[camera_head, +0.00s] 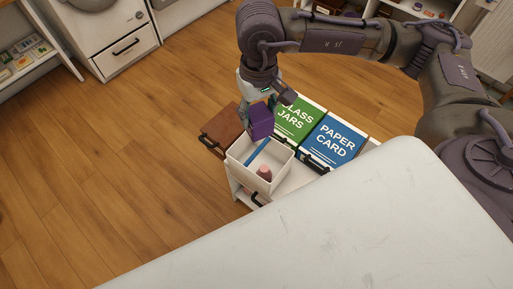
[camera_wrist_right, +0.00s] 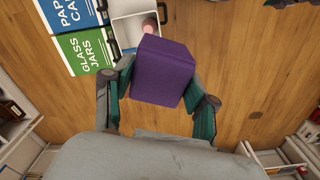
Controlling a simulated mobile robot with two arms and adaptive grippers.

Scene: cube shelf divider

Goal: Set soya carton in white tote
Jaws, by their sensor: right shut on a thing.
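The purple soya carton (camera_head: 261,122) is held in my right gripper (camera_head: 266,104), over the back edge of the white tote (camera_head: 246,170). In the right wrist view the carton (camera_wrist_right: 162,70) sits between both fingers of the gripper (camera_wrist_right: 160,88) and hides part of the tote (camera_wrist_right: 122,30). The tote holds a blue stick-like item (camera_head: 257,152) and a pinkish item (camera_head: 264,173). The carton appears above the tote's rim; its exact height is hard to tell. My left gripper is not in view.
Beside the tote are a green "GLASS JARS" lid (camera_head: 296,120) and a blue "PAPER CARD" lid (camera_head: 335,142). A brown box with a dark handle (camera_head: 223,128) is left of the carton. Wooden floor lies open to the left.

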